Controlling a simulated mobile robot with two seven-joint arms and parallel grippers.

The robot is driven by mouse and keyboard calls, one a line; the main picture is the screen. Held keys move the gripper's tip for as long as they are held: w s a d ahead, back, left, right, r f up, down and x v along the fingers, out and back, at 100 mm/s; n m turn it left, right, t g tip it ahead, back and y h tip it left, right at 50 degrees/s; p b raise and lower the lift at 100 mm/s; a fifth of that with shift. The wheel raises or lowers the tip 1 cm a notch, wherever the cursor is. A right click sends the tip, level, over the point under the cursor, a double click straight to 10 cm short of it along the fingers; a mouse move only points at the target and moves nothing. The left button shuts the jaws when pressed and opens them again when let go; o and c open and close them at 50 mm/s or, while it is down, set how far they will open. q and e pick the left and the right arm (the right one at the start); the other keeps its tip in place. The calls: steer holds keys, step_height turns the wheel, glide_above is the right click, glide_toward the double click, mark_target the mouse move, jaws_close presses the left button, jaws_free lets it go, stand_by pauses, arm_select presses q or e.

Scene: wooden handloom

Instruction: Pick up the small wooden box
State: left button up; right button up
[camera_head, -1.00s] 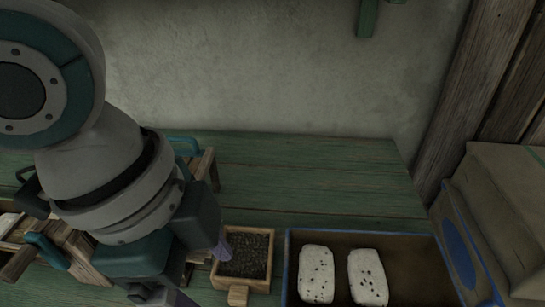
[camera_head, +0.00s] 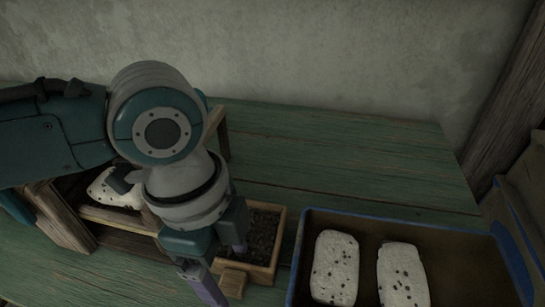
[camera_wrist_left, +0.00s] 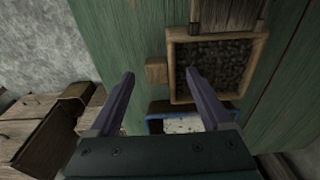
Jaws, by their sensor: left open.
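The small wooden box (camera_head: 281,243) stands on the green table, open-topped and filled with dark grains. A small wooden block-like handle (camera_head: 232,282) juts from its near side. The box also shows in the wrist view (camera_wrist_left: 171,72), with the handle (camera_wrist_left: 155,71) between my fingertips in the picture. My left gripper (camera_head: 224,270) is open and empty, pointing down over the handle side of the box. Its arm hides the box's left part in the head view. I cannot tell whether the fingers touch the handle. My right gripper is not in view.
A blue-rimmed tray (camera_head: 400,222) with two speckled white blocks (camera_head: 335,267) stands just right of the box. A wooden rack (camera_head: 62,222) holding a speckled white piece (camera_head: 112,190) is at the left. The green table (camera_head: 330,165) is clear behind the box.

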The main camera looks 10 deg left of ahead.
arm_select(q)
steer(key=shift+d+f, duration=0.1)
steer(key=shift+f, duration=0.6)
jaws_close()
